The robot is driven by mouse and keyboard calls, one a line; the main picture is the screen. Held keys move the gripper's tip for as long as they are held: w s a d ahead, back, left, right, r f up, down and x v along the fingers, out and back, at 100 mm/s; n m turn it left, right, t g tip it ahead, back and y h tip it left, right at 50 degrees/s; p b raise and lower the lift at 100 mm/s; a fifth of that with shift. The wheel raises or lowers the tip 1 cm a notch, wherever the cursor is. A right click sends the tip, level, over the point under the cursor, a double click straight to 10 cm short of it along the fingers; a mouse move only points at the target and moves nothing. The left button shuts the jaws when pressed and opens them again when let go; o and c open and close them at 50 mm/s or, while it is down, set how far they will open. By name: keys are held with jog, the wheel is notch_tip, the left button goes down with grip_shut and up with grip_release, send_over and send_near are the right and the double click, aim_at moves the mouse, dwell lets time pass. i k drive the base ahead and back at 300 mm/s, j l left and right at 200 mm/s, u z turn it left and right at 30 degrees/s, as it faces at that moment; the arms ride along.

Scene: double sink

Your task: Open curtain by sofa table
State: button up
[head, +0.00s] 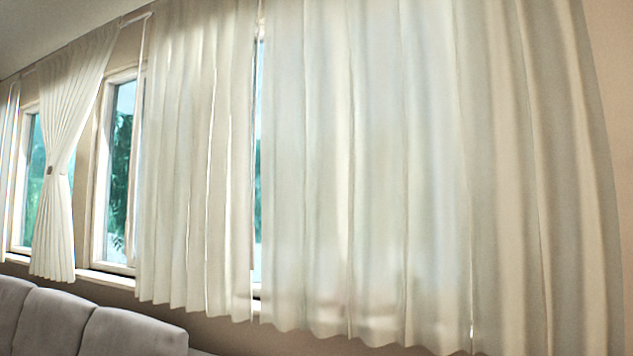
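A large cream curtain (430,170) hangs closed across the right half of the head view, in long vertical folds. A second cream panel (195,160) hangs to its left. A narrow gap between the two shows a strip of window glass (258,170). Light comes through the cloth. No sofa table is in view. My gripper is not in view.
A grey sofa (60,325) stands at the lower left, below the windows. A tied-back curtain (55,175) hangs at the far left beside an uncovered window (120,165). A bare wall (615,80) is at the right edge.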

aim_at(263, 125)
jog(key=i+j+u, duration=0.35)
jog(key=i+l+u, duration=0.1)
jog(key=i+l, duration=0.5)
jog(key=i+l+u, duration=0.1)
jog(key=i+l, duration=0.45)
jog(key=i+l+u, duration=0.1)
jog(key=i+l, duration=0.45)
jog(key=l, duration=0.2)
